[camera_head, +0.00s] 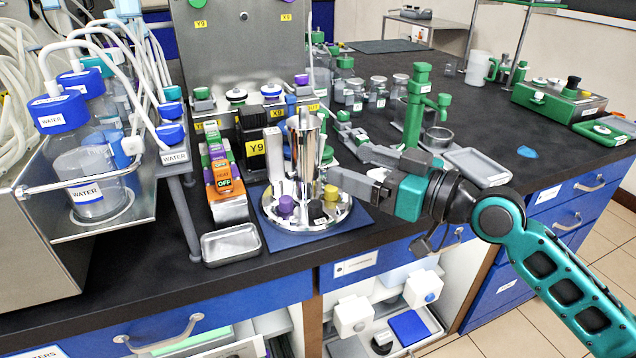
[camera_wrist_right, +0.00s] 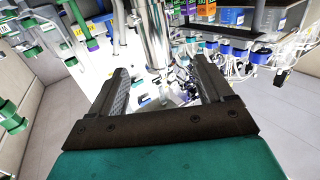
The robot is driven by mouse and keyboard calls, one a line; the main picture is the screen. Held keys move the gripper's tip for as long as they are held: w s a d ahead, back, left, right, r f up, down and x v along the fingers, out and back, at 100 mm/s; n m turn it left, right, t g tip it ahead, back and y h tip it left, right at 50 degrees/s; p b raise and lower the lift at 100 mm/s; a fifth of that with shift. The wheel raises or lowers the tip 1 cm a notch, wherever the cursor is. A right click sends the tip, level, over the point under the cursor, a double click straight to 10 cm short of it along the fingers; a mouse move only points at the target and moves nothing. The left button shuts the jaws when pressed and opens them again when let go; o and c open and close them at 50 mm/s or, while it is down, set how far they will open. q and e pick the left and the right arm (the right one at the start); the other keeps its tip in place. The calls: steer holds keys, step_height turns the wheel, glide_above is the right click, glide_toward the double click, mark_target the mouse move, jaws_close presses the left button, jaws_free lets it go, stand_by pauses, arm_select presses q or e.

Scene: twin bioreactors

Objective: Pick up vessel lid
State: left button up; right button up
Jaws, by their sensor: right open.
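The vessel lid (camera_head: 305,215) is a shiny round metal plate with a tall steel cylinder and purple, yellow and black caps on top. It rests on a blue mat (camera_head: 352,222) near the bench's front edge in the head view. My right gripper (camera_head: 349,165) is open and empty at the lid's right side, reaching in from the right at about mid-height of the cylinder. In the right wrist view, the gripper's (camera_wrist_right: 163,92) two fingers are spread, with the lid's steel cylinder (camera_wrist_right: 154,38) ahead between them. Contact cannot be told. My left gripper is not in view.
A metal tray (camera_head: 232,243) lies left of the mat, beside the orange heat unit (camera_head: 224,180). A green stand (camera_head: 414,105) and another metal tray (camera_head: 477,166) are behind my right arm. Water bottles (camera_head: 62,118) stand at left. The bench's right front area is fairly clear.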

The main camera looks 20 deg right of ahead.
mark_target(316, 140)
steer(key=shift+n+y, duration=0.3)
steer(key=x, duration=0.2)
steer(key=r+x, duration=0.1)
steer(key=x, duration=0.2)
steer(key=p+x, duration=0.1)
steer(key=x, duration=0.1)
steer(key=shift+w+d+r, duration=0.15)
steer(key=shift+w+r, duration=0.05)
steer(key=shift+w, duration=0.25)
steer(key=shift+x, duration=2.8)
steer(key=shift+d, duration=0.1)
jaws_close()
